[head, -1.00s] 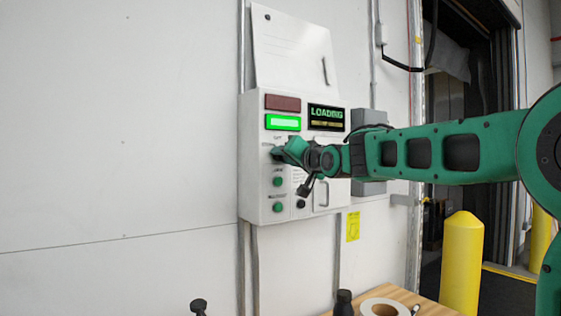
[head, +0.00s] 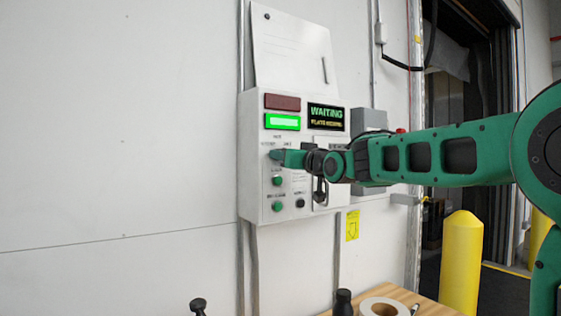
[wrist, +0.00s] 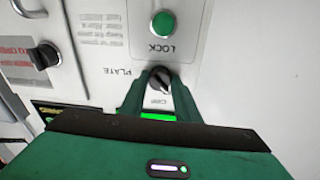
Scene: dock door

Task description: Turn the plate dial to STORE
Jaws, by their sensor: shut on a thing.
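The plate dial (wrist: 159,79) is a small round black knob with a pale mark, beside the printed word PLATE in the wrist view. My gripper (wrist: 158,88) has one finger on each side of it and is shut on it. In the head view my gripper (head: 279,156) is at the left part of the white control box (head: 258,190) and hides the dial. A short label by the dial is partly covered by the fingers. I cannot read which position the dial points to. The display (head: 326,117) reads WAITING, with a smaller line below.
A green LOCK button (wrist: 163,23) is close to the dial. A lit green lamp (head: 282,122) and a dark red lamp (head: 282,102) sit above. Another black knob (wrist: 44,56) shows in the wrist view. A yellow bollard (head: 461,262) and wooden table (head: 424,304) stand lower right.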

